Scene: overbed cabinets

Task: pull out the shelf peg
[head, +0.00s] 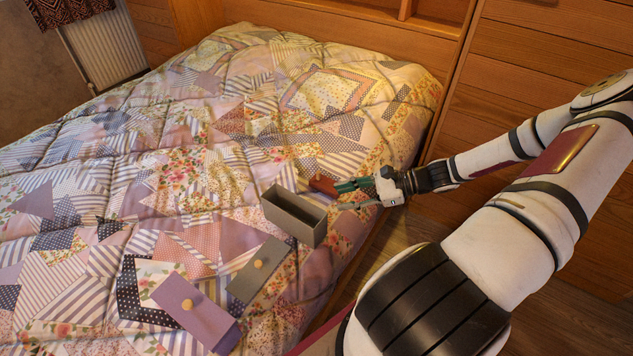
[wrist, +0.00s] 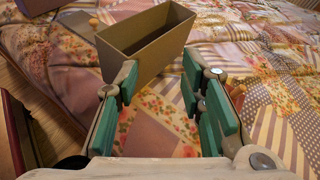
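I cannot make out a shelf peg for certain. The pieces on the bed with round wooden knobs are a grey panel (head: 243,283) with its knob (head: 258,264) and a purple piece (head: 212,322) with its knob (head: 187,304). My gripper (head: 350,194) is low over the bed's right edge, pointing left, just right of a grey open-topped box (head: 299,224). The box (wrist: 147,65) stands beyond the left finger. A small red-brown piece (head: 322,185) shows by the fingertips.
A patchwork quilt (head: 120,165) covers the bed, with its surface uneven. Wooden cabinet panels (head: 540,60) rise on the right, close behind my arm. A narrow strip of floor (head: 400,235) runs along the bed. The far left of the bed is clear.

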